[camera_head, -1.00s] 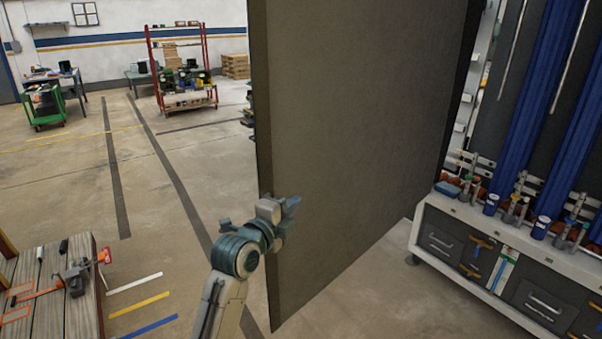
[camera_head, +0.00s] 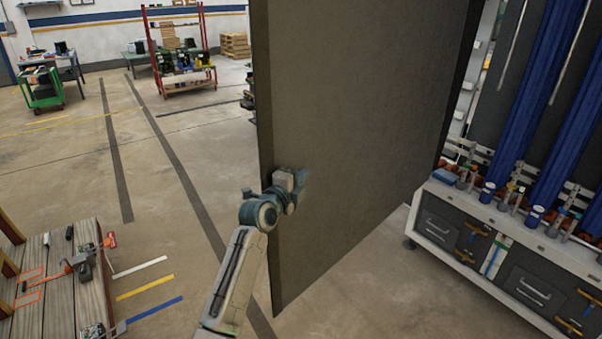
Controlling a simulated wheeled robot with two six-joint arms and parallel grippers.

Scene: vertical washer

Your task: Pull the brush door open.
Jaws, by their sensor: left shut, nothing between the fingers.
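The brush door (camera_head: 350,110) is a tall, dark brown-grey panel filling the middle of the view. It stands swung out from the washer, with its free edge on the left and its top out of frame. My left gripper (camera_head: 303,180) is at the door's inner face, just right of the free edge at lower-middle height. Its fingers look shut with nothing between them. I cannot tell whether it touches the panel. The washer's blue vertical brushes (camera_head: 540,110) show to the right of the door. My right gripper is out of view.
A grey-and-white drawer cabinet (camera_head: 520,265) with bottles and tools stands below the brushes. A wooden bench (camera_head: 60,300) with tools is at lower left. A red rack (camera_head: 187,84) and green cart (camera_head: 42,90) stand farther back.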

